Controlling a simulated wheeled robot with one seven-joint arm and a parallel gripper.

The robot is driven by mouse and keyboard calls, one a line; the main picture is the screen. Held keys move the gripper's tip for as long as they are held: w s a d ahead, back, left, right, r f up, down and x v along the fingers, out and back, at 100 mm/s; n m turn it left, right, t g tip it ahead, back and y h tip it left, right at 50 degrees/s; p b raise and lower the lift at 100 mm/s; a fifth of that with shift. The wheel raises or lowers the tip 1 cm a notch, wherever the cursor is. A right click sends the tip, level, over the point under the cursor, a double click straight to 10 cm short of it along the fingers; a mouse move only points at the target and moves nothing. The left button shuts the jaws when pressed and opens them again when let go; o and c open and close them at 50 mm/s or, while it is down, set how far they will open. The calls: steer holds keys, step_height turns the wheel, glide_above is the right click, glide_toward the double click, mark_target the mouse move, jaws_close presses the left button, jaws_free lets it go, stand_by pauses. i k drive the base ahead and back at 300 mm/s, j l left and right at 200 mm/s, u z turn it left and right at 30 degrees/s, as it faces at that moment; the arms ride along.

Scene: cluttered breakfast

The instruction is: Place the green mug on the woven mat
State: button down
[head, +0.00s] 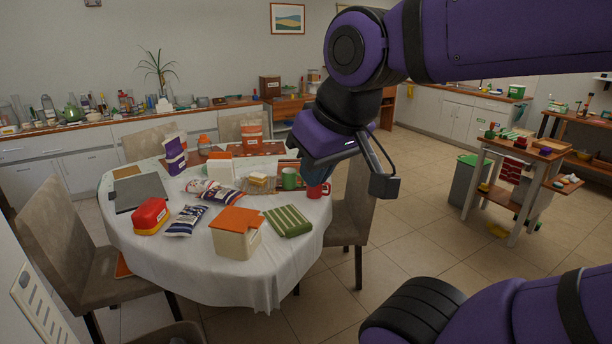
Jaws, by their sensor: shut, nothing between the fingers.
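The green mug (289,179) stands upright on the right side of the round table, just left of a red mug (318,190). My gripper (314,176) is at the table's right side, pointing down, near the green and red mugs. It is shut and empty. Its fingertips are mostly hidden by the hand, and I cannot tell its exact height above the mugs.

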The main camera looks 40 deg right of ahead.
mark_target(289, 175)
steer(key=l+z, duration=0.4)
steer(key=l, duration=1.35)
